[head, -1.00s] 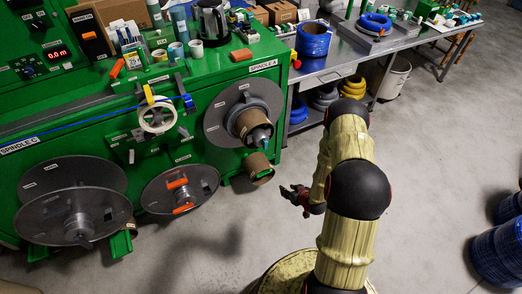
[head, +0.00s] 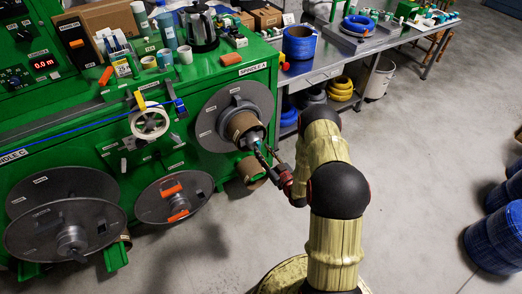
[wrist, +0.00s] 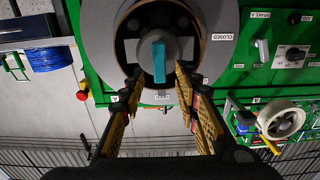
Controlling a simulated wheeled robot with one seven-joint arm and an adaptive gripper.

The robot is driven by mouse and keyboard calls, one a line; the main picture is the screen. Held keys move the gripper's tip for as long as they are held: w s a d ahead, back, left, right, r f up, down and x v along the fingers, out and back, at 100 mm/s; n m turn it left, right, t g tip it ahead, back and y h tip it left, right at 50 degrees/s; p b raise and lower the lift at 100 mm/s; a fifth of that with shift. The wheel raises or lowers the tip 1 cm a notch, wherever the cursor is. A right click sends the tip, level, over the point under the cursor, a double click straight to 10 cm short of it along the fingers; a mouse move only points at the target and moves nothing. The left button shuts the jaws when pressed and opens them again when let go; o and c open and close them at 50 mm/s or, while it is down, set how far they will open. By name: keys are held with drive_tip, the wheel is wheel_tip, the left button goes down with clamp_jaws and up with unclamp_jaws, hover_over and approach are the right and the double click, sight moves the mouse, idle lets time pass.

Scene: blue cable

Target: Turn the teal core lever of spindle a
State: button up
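Spindle A (head: 215,112) is a grey disc on the green machine's right front, under a "SPINDLE A" label, with a brown core tube (head: 241,125) around its hub. Its teal lever (wrist: 159,60) shows in the wrist view at the hub's middle, pointing up and down in that picture. In the head view the lever is small and partly hidden by my fingers. My gripper (wrist: 157,76) is open, one finger on each side of the lever's lower end in the wrist view. I cannot tell whether a finger touches it.
A lower brown tube (head: 251,170) sticks out just below spindle A. A white tape wheel (head: 150,122) and orange-handled disc (head: 174,198) are to the left. A steel bench (head: 320,68) with a blue cable spool (head: 299,42) stands at the right. The floor around my arm is clear.

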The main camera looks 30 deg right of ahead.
drive_tip(key=shift+w, duration=1.1)
drive_tip(key=shift+c, duration=1.2)
clamp_jaws()
